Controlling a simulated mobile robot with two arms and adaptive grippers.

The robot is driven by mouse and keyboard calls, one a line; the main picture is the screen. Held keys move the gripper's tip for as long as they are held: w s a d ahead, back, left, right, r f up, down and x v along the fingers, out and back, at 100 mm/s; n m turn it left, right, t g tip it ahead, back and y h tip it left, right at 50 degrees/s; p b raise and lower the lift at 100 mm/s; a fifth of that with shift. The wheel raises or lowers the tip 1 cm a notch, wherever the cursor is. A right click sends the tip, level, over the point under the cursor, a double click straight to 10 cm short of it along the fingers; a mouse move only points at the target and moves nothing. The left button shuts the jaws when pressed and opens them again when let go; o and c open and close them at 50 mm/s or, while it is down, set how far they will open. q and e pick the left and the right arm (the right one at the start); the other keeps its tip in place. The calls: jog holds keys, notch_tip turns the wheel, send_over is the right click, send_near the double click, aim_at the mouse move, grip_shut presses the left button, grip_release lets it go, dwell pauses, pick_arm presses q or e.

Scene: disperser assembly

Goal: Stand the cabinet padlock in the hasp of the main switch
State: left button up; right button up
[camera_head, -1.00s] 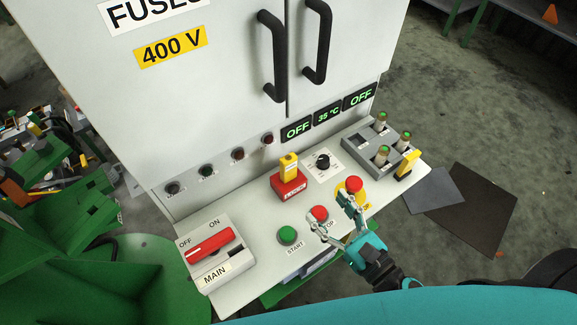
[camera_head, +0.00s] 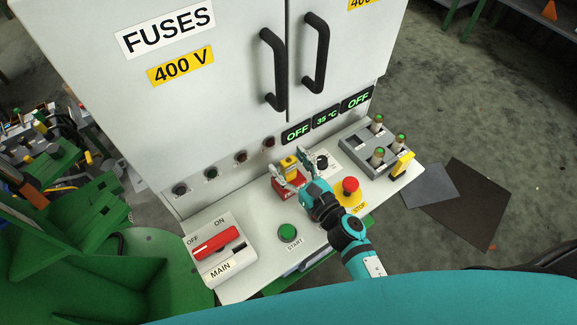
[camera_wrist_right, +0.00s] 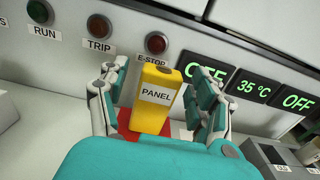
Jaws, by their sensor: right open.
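A yellow block labelled PANEL (camera_wrist_right: 155,112) stands upright in a red holder (camera_wrist_right: 127,122) on the cabinet's console; it also shows in the head view (camera_head: 289,162). I cannot tell for sure that it is the cabinet padlock. My right gripper (camera_head: 292,167) is open, with one finger on each side of the block; in the wrist view (camera_wrist_right: 156,95) gaps show between fingers and block. The main switch (camera_head: 215,239) is at the left end of the console, its red handle towards OFF and ON marks. A small dark slot beside the handle may be the hasp. My left gripper is out of view.
A green START button (camera_head: 287,230) and a red mushroom button (camera_head: 350,185) flank my right arm. A second yellow block (camera_head: 402,164) stands by the grey fuse tray (camera_head: 362,147) at right. The cabinet front with its handles rises close behind.

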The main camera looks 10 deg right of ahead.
jog(key=shift+w+a, duration=0.1)
jog(key=shift+w, duration=0.15)
jog(key=c, duration=1.3)
grip_shut()
jog(key=shift+r, duration=0.1)
